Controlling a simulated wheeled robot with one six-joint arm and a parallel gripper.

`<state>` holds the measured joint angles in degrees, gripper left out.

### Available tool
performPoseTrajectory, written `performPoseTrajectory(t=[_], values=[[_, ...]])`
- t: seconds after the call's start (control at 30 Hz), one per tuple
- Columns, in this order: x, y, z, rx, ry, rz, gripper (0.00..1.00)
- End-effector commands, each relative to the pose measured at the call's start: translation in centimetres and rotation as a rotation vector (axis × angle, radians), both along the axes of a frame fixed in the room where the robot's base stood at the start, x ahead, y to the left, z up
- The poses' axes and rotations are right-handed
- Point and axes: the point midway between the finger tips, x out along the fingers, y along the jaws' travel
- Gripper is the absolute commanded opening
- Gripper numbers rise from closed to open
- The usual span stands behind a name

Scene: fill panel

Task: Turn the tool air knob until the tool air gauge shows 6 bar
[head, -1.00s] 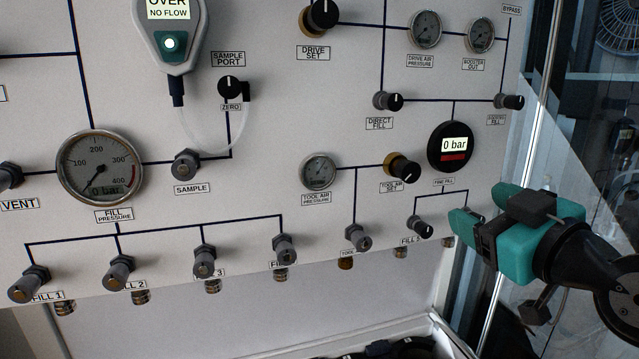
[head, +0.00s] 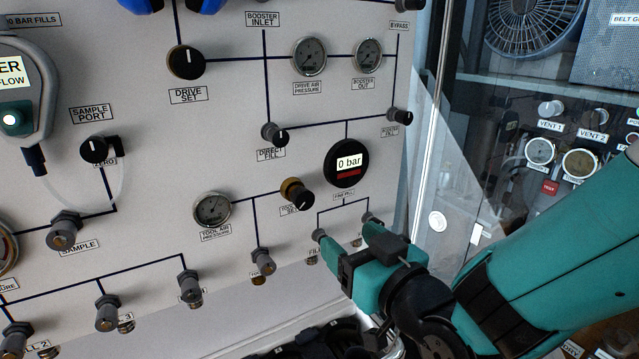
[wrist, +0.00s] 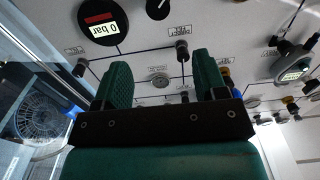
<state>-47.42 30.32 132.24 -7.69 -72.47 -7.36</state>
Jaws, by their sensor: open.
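The tool air knob (head: 297,194), labelled TOOL AIR SET, is a black knob on a brass collar on the panel. A black knob at the top of the wrist view (wrist: 158,8) looks like the same one. The round tool air gauge (head: 212,209) is left of it in the head view; its reading is too small to tell. My teal gripper (head: 345,228) is open and empty, below and right of the knob and apart from it in the picture. Its two fingers (wrist: 162,85) show spread in the wrist view.
A round black display (head: 346,163) reading 0 bar sits right of the knob. The DIRECT FILL knob (head: 274,134) is above, and a tool valve (head: 263,262) is below. A glass pane with a metal edge (head: 432,110) stands right of the panel.

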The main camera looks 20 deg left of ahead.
Motion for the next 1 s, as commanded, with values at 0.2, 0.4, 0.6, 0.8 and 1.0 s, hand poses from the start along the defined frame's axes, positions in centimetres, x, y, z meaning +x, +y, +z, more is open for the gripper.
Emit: performPoseTrajectory(t=[0.2,0.4,0.6,0.8,1.0], values=[[3.0,3.4,0.5,-0.002,0.001,-0.002,0.66],[6.1,6.9,0.4,0.000,0.000,-0.003,0.66],[8.6,9.8,0.3,0.001,0.001,-0.003,0.66],[10.0,11.5,0.1,-0.001,0.001,-0.003,0.66],[10.4,11.9,0.0,-0.001,0.001,-0.004,0.66]])
